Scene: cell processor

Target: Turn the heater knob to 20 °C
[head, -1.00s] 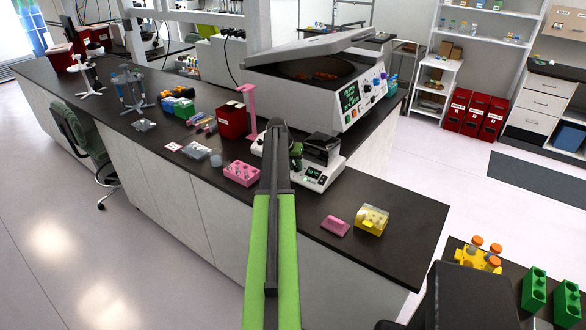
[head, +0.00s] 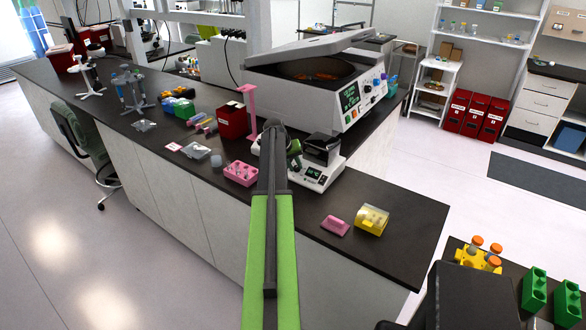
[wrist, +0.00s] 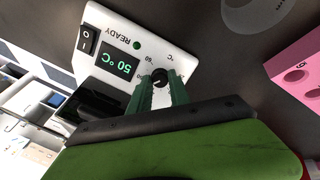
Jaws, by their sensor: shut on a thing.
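The heater (wrist: 175,25) is a white box with a black switch and a green-lit display (wrist: 116,68) reading 50 °C in the wrist view. Its small black knob (wrist: 160,77) sits on the panel beside a printed °C scale. My gripper (wrist: 160,85) has its two green fingers on either side of the knob and is shut on it. The fingers hide part of the scale. In the head view the heater (head: 312,180) stands on the dark bench, and my arm covers its left part.
A pink rack (head: 240,174) stands left of the heater. A large white centrifuge (head: 310,100) with a raised lid is behind it. A pink piece (head: 335,226) and a yellow box (head: 371,220) lie to the right. Bare bench lies between them and the heater.

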